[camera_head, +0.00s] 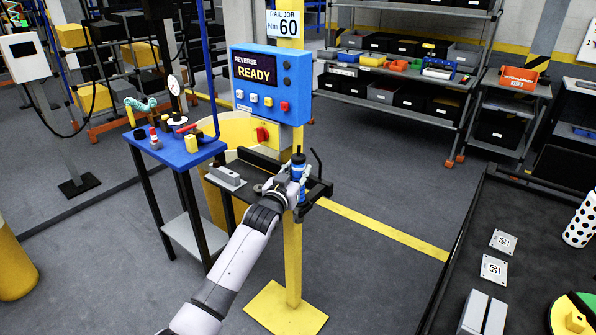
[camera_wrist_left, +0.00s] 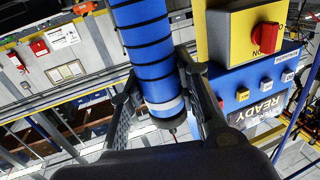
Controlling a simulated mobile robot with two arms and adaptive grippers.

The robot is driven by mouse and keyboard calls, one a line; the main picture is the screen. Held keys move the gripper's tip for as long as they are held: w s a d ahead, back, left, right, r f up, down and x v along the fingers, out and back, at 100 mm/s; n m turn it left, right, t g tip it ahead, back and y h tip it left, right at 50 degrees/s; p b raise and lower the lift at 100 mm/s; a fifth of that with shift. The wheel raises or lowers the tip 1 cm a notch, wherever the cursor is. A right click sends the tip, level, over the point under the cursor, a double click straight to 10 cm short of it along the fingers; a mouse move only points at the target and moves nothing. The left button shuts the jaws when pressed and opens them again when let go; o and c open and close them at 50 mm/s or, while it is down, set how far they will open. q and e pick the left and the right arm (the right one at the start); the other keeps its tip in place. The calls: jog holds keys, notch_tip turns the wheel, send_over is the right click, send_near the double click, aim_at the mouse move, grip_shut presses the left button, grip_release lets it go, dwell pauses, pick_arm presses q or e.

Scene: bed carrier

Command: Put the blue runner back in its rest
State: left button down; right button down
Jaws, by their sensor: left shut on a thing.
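The blue runner (camera_head: 298,172), a blue cylinder with dark bands, stands roughly upright at the yellow post. My left gripper (camera_head: 291,187) is shut on it; in the left wrist view, the fingers (camera_wrist_left: 158,92) lie on both sides of the blue body (camera_wrist_left: 146,42) near a pale ring. A dark bracket (camera_head: 319,193), apparently the rest, sits on the post beside the runner. The gripper and runner partly hide it, so I cannot tell whether the runner is seated in it. My right gripper is not in view.
The blue control box (camera_head: 271,82) reading "REVERSE READY" is just above the gripper, with a red switch (camera_head: 262,134) below it. A blue-topped table (camera_head: 180,152) holding small items stands at left. A dark bench surface (camera_head: 520,225) is at right; open floor lies between.

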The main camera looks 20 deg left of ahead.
pick_arm(q)
jog(key=c, duration=1.2)
grip_release()
jog(key=shift+s+r, duration=0.1)
jog(key=shift+r, duration=0.1)
jog(key=shift+o, duration=0.4)
jog(key=shift+f, duration=0.1)
jog(key=shift+f, duration=0.3)
jog(key=s, duration=1.2)
jog(key=shift+a+r, duration=0.3)
jog(key=shift+a, duration=0.15)
jog(key=shift+w+f, duration=0.1)
